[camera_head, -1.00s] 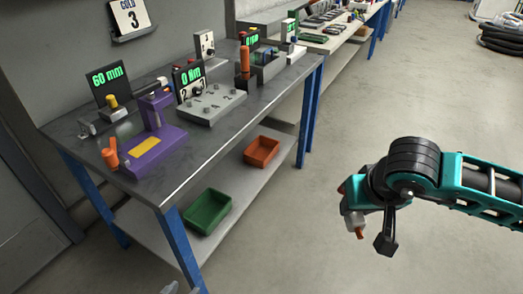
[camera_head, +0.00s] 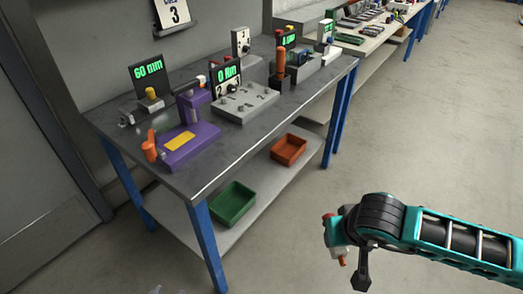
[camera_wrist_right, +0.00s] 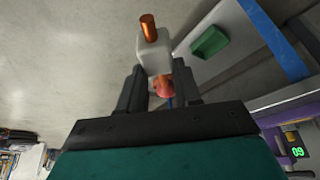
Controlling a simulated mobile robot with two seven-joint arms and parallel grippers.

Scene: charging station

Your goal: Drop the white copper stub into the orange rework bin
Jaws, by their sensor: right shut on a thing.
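The white copper stub is a white block (camera_wrist_right: 153,50) with a copper pin (camera_wrist_right: 148,28) sticking out of it. My right gripper (camera_wrist_right: 160,88) is shut on it; a red-orange part shows between the fingers. In the head view the right gripper (camera_head: 338,243) hangs over open floor at the lower right, in front of the bench and apart from it. The stub is small and partly hidden there. The orange rework bin (camera_head: 289,149) stands on the bench's lower shelf, to the upper left of the gripper, open at the top. My left gripper is not in view.
A green bin (camera_head: 232,203) stands left of the orange one on the lower shelf (camera_head: 262,193). The bench top (camera_head: 215,168) above carries a purple fixture (camera_head: 190,145), displays and a grey block. Blue legs (camera_head: 335,120) stand at its corners. The floor at right is clear.

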